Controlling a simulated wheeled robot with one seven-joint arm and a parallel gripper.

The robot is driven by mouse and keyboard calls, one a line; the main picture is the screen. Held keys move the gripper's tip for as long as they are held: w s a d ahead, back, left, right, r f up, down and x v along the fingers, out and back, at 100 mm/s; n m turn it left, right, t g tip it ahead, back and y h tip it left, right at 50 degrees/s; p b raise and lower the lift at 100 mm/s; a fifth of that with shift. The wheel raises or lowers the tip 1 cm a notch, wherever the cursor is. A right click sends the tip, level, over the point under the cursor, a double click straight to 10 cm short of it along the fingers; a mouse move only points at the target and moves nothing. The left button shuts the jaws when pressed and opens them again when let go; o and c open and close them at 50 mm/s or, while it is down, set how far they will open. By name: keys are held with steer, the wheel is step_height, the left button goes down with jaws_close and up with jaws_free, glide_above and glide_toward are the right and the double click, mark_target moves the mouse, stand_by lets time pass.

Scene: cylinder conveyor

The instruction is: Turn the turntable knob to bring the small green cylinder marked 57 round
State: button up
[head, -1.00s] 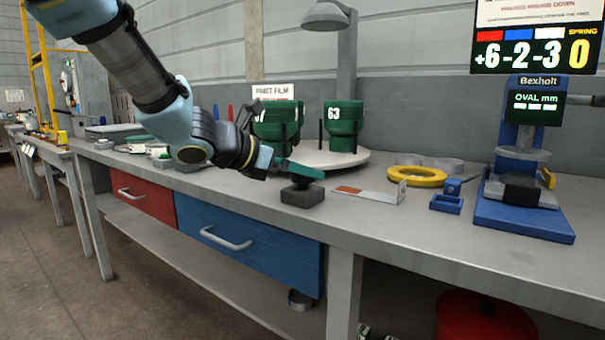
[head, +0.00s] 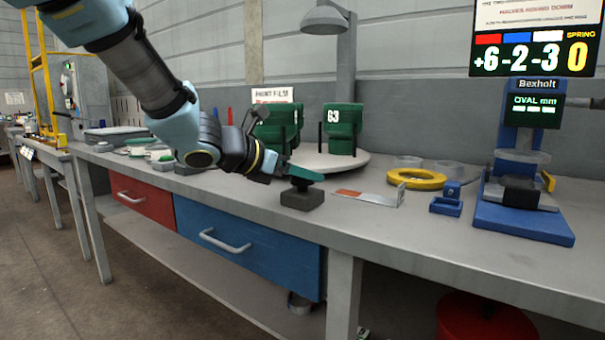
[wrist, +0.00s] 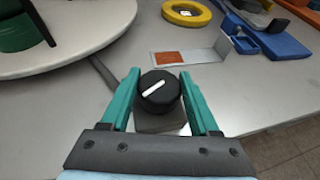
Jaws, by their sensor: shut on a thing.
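The turntable knob is a round black knob (wrist: 159,92) with a white pointer line, on a dark square block (head: 302,198). My gripper (wrist: 160,100) has its two green fingers on either side of the knob and is shut on it; it also shows in the head view (head: 300,175). The pale round turntable (head: 345,160) lies behind the block. It carries a green cylinder marked 63 (head: 345,128) and another green cylinder (head: 275,128) partly hidden by my arm. I cannot make out a cylinder marked 57.
To the right are a bracket with an orange patch (head: 367,196), a yellow ring (head: 417,178), a small blue holder (head: 447,203) and a blue gauge stand (head: 522,218). A lamp post (head: 346,70) rises behind the turntable. The bench front (head: 400,240) is clear.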

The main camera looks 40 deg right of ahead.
steer(key=c, duration=0.3)
steer(key=shift+c, duration=0.2)
steer(key=shift+r+m+g+p, duration=0.1)
steer(key=shift+m+g+p, duration=0.2)
steer(key=shift+g+p, duration=0.15)
steer(key=m+g+p, duration=0.2)
steer(key=p, duration=0.1)
steer(key=m+g+p, duration=0.1)
steer(key=p, duration=0.1)
steer(key=shift+w+r+g+y, duration=0.1)
steer(key=shift+r+g+y, duration=0.15)
steer(key=shift+g+y, duration=0.15)
steer(key=shift+f+m+g+y+p, duration=0.3)
steer(key=shift+m+g+y+p, duration=0.1)
steer(key=shift+m+g+p, duration=0.6)
steer(key=m+g+y+p, duration=0.2)
steer(key=m+p, duration=0.1)
steer(key=p, duration=0.2)
steer(key=shift+g, duration=0.35)
steer(key=shift+a+f+m+g+y+p, duration=0.1)
steer(key=shift+m+g+y+p, duration=1.3)
steer(key=shift+m+y+p, duration=1.05)
steer(key=shift+m+g+y+p, duration=0.6)
steer(key=shift+m+y+p, duration=0.75)
steer(key=shift+m+y, duration=0.8)
